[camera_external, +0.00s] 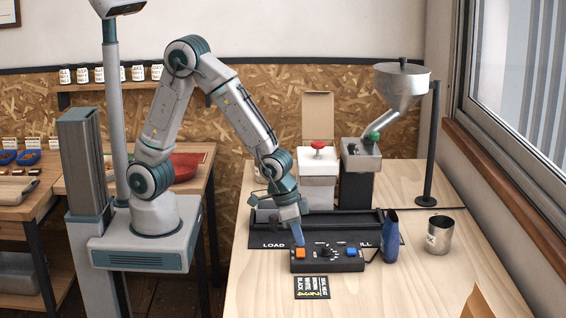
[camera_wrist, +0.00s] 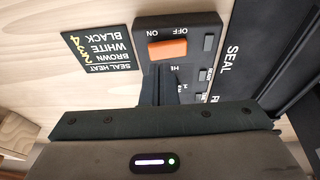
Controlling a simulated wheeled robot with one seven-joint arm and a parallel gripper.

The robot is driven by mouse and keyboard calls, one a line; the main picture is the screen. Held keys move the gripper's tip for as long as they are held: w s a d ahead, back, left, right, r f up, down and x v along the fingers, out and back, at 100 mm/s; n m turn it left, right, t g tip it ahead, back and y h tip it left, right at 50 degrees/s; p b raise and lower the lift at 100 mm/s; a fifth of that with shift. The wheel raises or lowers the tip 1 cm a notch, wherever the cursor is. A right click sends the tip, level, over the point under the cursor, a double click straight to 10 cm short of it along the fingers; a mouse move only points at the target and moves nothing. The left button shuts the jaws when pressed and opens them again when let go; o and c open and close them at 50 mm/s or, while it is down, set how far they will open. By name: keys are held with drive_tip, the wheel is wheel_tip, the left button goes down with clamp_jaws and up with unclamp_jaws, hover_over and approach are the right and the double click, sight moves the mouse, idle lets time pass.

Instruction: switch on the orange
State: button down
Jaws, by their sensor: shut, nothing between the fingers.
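The orange rocker switch (camera_external: 300,254) sits at the left end of the black control box (camera_external: 325,266). In the wrist view the orange switch (camera_wrist: 167,49) lies between the labels ON and OFF, with ON on the left there. I cannot tell which side is pressed. My gripper (camera_external: 299,241) points down, shut and empty, with its tips right by the switch. In the wrist view my gripper's fingertips (camera_wrist: 159,70) appear just below the orange switch; I cannot tell whether they touch it.
A blue button (camera_external: 351,252) and a knob are on the same box. A seal heat card (camera_external: 312,288) lies in front. The black sealer (camera_external: 340,222) is behind. A blue bag (camera_external: 391,236) and metal cup (camera_external: 439,235) stand to the right.

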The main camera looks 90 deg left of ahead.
sight(301, 253)
drive_tip(key=shift+d+f, duration=0.15)
drive_tip(key=shift+f, duration=0.85)
